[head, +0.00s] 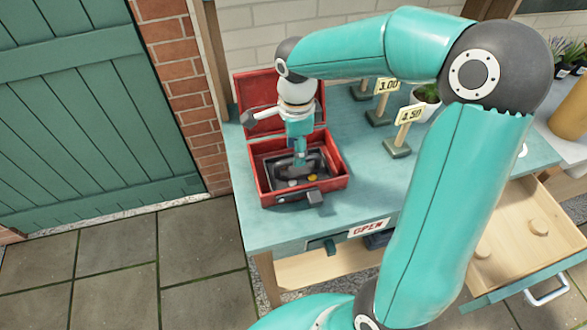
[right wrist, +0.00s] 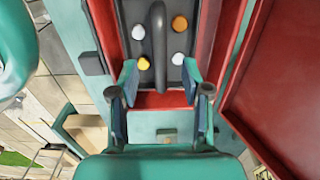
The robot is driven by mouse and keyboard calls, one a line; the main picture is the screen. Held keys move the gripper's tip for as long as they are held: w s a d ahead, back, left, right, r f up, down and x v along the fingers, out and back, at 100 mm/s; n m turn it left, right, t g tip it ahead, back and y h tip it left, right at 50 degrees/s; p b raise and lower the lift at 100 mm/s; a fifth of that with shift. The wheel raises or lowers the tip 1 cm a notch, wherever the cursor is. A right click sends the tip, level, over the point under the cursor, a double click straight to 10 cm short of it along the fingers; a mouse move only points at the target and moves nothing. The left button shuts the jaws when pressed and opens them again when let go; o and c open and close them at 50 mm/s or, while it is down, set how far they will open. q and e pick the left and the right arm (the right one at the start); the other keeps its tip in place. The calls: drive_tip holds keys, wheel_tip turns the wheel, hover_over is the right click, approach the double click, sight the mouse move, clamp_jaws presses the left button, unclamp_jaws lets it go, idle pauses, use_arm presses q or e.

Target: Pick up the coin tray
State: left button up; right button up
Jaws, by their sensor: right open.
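The red cash box (head: 263,178) stands on the teal table with its lid (head: 240,95) open at the back. The dark coin tray (head: 318,172) lies inside it, partly hidden by my right gripper (head: 301,160). In the right wrist view the coin tray (right wrist: 177,42) shows an upright dark handle (right wrist: 158,35) along its middle, with gold and silver coins on both sides. My right gripper (right wrist: 160,80) is open, its fingers apart on either side of the handle's near end. Whether they touch the tray is unclear. My left gripper is out of view.
Price signs (head: 407,115) and a potted plant (head: 427,95) stand to the right of the box. An open wooden drawer (head: 520,230) juts out at the lower right. An OPEN sign (head: 369,228) is on the table's front edge.

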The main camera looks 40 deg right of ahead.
sight(281, 174)
drive_tip(key=shift+d+f+p, duration=0.2)
drive_tip(key=shift+f+p, duration=0.15)
drive_tip(key=shift+f, duration=1.95)
clamp_jaws()
